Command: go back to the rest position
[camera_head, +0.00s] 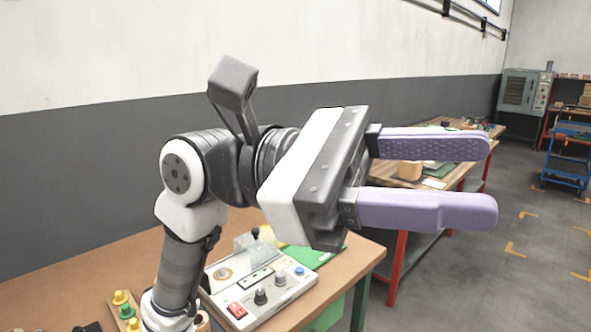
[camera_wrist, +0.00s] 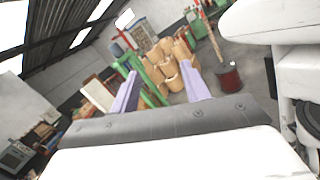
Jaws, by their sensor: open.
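My gripper (camera_head: 492,178) is raised above the workbench (camera_head: 120,262) in the head view and points to the right. Its two purple fingers are apart with nothing between them, so it is open and empty. The fingers also show in the wrist view (camera_wrist: 160,82), where my gripper faces out into the room. My arm is bent and rises from the lower left of the head view. It hides part of the bench and the wall behind it.
A control box (camera_head: 262,293) with knobs and a green mat (camera_head: 322,256) lie on the bench below my gripper. A second bench (camera_head: 455,180) stands behind the fingers. A blue cart (camera_head: 567,155) is at far right.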

